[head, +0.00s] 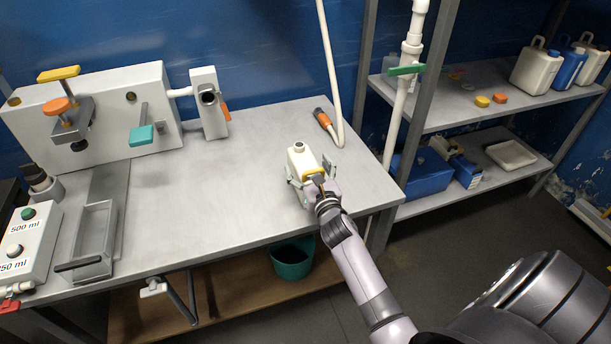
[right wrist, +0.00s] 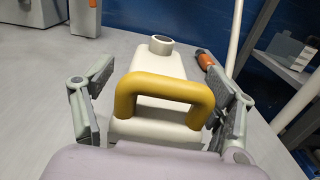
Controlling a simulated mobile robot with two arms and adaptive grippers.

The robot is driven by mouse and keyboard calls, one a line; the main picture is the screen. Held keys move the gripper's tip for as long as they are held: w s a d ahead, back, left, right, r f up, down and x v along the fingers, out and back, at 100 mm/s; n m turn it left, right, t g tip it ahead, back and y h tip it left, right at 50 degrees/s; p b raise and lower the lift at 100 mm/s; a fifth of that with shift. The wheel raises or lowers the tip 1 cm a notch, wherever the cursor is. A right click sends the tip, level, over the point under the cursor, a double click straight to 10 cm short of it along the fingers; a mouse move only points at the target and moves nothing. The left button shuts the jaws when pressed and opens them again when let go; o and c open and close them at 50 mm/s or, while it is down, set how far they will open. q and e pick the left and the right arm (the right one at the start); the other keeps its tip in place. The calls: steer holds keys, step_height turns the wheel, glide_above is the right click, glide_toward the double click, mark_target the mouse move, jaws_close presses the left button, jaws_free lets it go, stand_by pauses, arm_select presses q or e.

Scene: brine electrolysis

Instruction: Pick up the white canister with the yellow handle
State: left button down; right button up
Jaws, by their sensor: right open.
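The white canister (head: 301,157) stands upright on the grey workbench (head: 232,205), near its right end. In the right wrist view the canister (right wrist: 157,68) shows its round neck at the top and its yellow handle (right wrist: 165,87) facing the camera. My right gripper (head: 312,178) is at the canister's near side. In the right wrist view its open fingers (right wrist: 160,118) stand on either side of the handle and body. The left finger is clearly apart from the canister; whether the right one touches is hard to tell. My left gripper is not in view.
An orange-tipped hose (head: 325,120) lies on the bench behind the canister. A white machine (head: 100,115) with valves and a button box (head: 27,245) fill the left side. A metal shelf (head: 480,112) with several canisters stands at right. The bench's middle is clear.

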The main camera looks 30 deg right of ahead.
steer(key=shift+c, duration=0.2)
steer(key=c, duration=1.6)
steer(key=shift+c, duration=0.4)
steer(key=shift+r, duration=0.15)
